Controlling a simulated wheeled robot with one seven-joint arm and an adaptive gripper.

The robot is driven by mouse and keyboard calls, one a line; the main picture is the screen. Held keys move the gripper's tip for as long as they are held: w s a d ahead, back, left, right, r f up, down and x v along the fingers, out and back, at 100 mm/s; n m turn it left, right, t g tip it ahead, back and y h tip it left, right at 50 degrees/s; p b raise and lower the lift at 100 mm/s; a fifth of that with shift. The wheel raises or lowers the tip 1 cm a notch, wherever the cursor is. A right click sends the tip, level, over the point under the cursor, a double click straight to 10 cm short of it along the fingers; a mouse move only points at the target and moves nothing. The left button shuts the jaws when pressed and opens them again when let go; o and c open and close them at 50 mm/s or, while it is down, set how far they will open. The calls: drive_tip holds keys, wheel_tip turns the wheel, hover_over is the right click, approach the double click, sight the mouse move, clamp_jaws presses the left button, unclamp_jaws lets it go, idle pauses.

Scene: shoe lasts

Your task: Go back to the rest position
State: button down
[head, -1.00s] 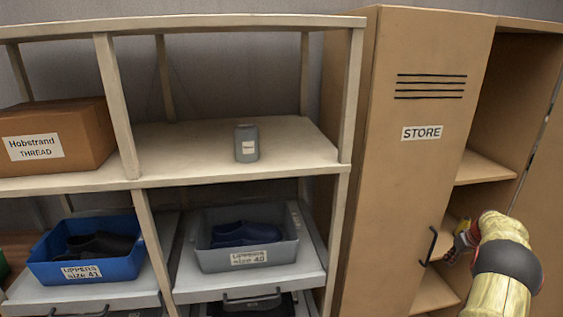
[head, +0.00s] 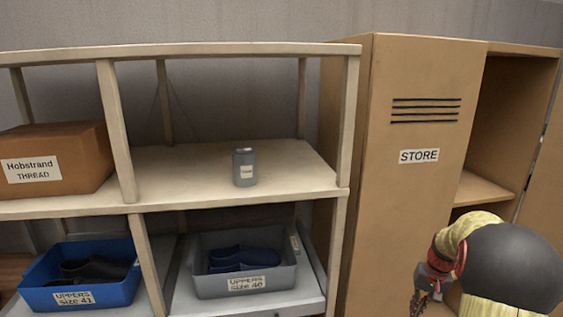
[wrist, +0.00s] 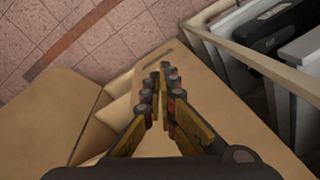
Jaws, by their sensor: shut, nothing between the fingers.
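My gripper (head: 420,300) hangs at the lower right of the head view, in front of the brown STORE cabinet (head: 415,210), with its fingertips low near the picture's bottom edge. My arm's dark, rounded joint stands beside it on the right. In the wrist view my gripper (wrist: 163,72) has its fingers together at the tips, shut and empty. The cabinet's brown panel (wrist: 225,110) lies behind the fingers there.
The cabinet's right side is open, showing a shelf (head: 480,188). Left stands a rack (head: 290,175) with a grey jar (head: 245,167), a Hobstrand thread box (head: 55,157), a blue bin (head: 115,292) and a grey bin (head: 275,284). Tiled floor (wrist: 100,45) shows clear.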

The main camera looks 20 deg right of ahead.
drive_tip(key=s+a+r+n+t, duration=0.1)
drive_tip(key=s+a+r, duration=0.4)
drive_tip(key=a, duration=0.8)
drive_tip(key=s+a+r+n+t, duration=0.1)
drive_tip(key=s+a+r+n, duration=0.3)
drive_tip(key=a, duration=1)
drive_tip(key=s+a+r+n+t, duration=0.2)
drive_tip(key=s+a+r, duration=0.4)
drive_tip(key=a, duration=0.8)
wheel_tip(320, 180, up, 3)
drive_tip(key=shift+s+a+n, duration=0.2)
drive_tip(key=shift+a+n, duration=0.05)
drive_tip(key=shift+n, duration=0.25)
